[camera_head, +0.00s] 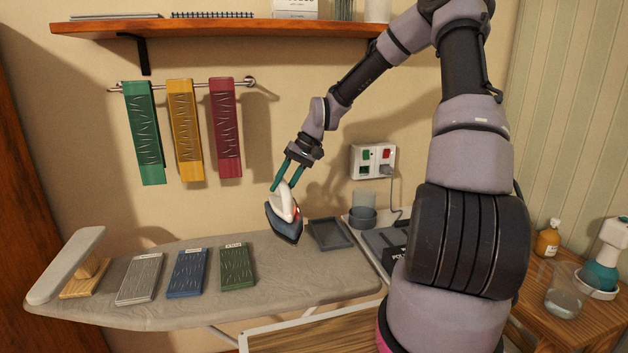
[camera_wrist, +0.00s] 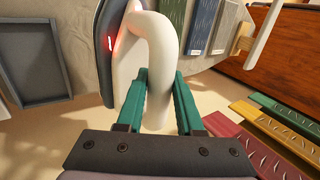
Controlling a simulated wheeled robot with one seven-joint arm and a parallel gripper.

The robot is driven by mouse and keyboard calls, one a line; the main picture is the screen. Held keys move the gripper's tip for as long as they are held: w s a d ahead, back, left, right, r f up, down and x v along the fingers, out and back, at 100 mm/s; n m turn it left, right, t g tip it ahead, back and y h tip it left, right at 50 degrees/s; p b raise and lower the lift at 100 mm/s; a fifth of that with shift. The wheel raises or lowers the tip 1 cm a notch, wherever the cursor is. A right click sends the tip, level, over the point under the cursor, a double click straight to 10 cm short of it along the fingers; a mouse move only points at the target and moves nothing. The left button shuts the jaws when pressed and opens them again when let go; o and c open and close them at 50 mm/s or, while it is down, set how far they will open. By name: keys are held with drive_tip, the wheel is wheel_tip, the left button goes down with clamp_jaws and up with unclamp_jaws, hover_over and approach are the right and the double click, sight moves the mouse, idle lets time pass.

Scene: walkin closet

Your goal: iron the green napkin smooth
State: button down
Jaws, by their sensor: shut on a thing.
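My gripper (camera_head: 283,184) is shut on the white handle of an iron (camera_head: 283,222) and holds it tilted above the ironing board, right of the napkins. In the wrist view the green fingers (camera_wrist: 160,90) close around the white handle (camera_wrist: 158,55), and a red light glows on the iron's body. The dark green napkin (camera_head: 237,268) lies flat on the board, with wrinkle lines and a small label at its far edge. It is the rightmost of three napkins. The ironing board (camera_head: 300,284) has a grey cover.
Blue (camera_head: 187,273) and grey (camera_head: 140,279) napkins lie left of the green one. A dark empty tray (camera_head: 330,234) sits on the board's right. Green (camera_head: 145,132), yellow (camera_head: 185,130) and red (camera_head: 226,128) cloths hang from a wall rail. A sleeve board (camera_head: 68,264) stands left.

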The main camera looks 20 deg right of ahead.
drive_tip(key=s+a, duration=0.3)
drive_tip(key=a, duration=0.5)
drive_tip(key=s+a, duration=0.3)
drive_tip(key=a, duration=0.4)
wheel_tip(320, 180, down, 6)
drive_tip(key=shift+a+f, duration=0.15)
drive_tip(key=shift+f, duration=0.65)
idle(2.1)
wheel_tip(320, 180, up, 6)
idle(0.8)
idle(0.4)
